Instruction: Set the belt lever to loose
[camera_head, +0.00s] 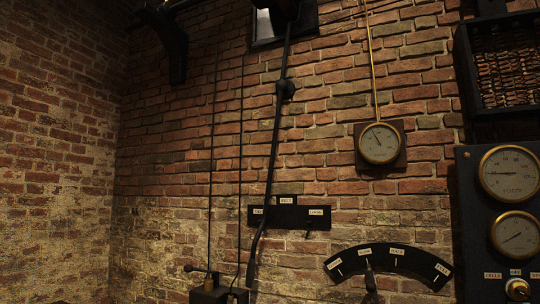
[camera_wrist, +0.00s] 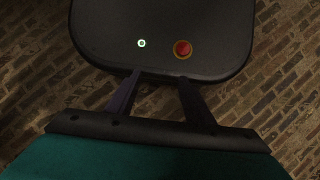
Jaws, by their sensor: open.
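The belt lever (camera_head: 272,160) is a long dark rod on the brick wall in the head view. It hangs from a dark fitting at the top, with a round joint partway down, and its lower end curves down to the left. It crosses a black label plate (camera_head: 318,225) near the left label. The top label seems to read "BELT" and the right label "LOOSE"; the left one is too small to read surely. My gripper (camera_wrist: 159,77) shows only in the wrist view, with its two dark fingers apart and nothing between them. It is away from the lever.
A black curved scale (camera_head: 345,263) with several labels and its own handle (camera_head: 370,282) is right of the lever. Thin rods hang left of the lever. A brass gauge (camera_head: 380,143) and a dark gauge panel (camera_head: 477,235) are at right. The wrist view shows brick floor (camera_wrist: 285,60).

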